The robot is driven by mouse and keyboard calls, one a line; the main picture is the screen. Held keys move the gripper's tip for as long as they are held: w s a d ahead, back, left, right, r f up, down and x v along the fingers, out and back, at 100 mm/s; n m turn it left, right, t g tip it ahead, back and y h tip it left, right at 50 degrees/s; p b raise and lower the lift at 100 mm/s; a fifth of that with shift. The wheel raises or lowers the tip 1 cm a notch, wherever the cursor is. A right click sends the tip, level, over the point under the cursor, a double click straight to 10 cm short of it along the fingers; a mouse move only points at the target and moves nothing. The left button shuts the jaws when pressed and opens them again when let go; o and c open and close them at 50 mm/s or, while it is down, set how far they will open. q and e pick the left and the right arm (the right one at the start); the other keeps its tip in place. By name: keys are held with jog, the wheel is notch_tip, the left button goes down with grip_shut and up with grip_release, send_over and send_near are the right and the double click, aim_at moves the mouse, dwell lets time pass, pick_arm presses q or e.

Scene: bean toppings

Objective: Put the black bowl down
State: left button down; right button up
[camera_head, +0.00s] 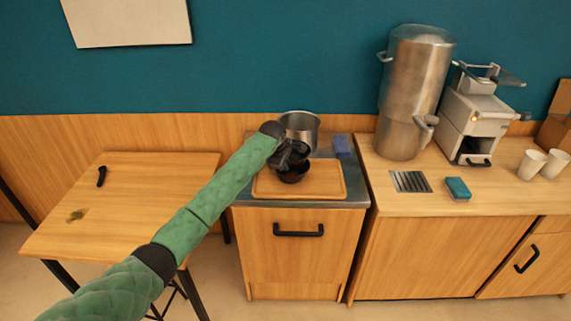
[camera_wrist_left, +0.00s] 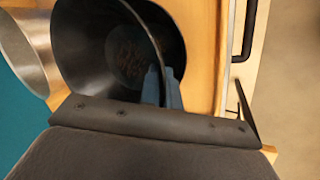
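The black bowl (camera_head: 293,175) is over the wooden board (camera_head: 330,187) on the small counter; I cannot tell whether its base touches the board. My left gripper (camera_head: 288,157) reaches it from the left and above. In the left wrist view the bowl (camera_wrist_left: 95,45) is large and dark, with some reddish-brown content at its bottom. The fingers of my left gripper (camera_wrist_left: 163,88) are close together at the bowl's rim, one on each side of its wall. My right gripper is not in view.
A metal pot (camera_head: 301,128) stands just behind the bowl, and a blue item (camera_head: 342,145) lies to its right. A side table (camera_head: 130,205) is at left. A large metal urn (camera_head: 412,90), a blue sponge (camera_head: 457,188) and paper cups (camera_head: 531,164) are on the right counter.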

pick_arm(q)
jog(key=shift+f, duration=0.25)
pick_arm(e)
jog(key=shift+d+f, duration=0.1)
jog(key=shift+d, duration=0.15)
pick_arm(q)
jog(key=shift+f, duration=0.1)
jog(key=c, duration=2)
grip_release()
jog(key=o, duration=0.4)
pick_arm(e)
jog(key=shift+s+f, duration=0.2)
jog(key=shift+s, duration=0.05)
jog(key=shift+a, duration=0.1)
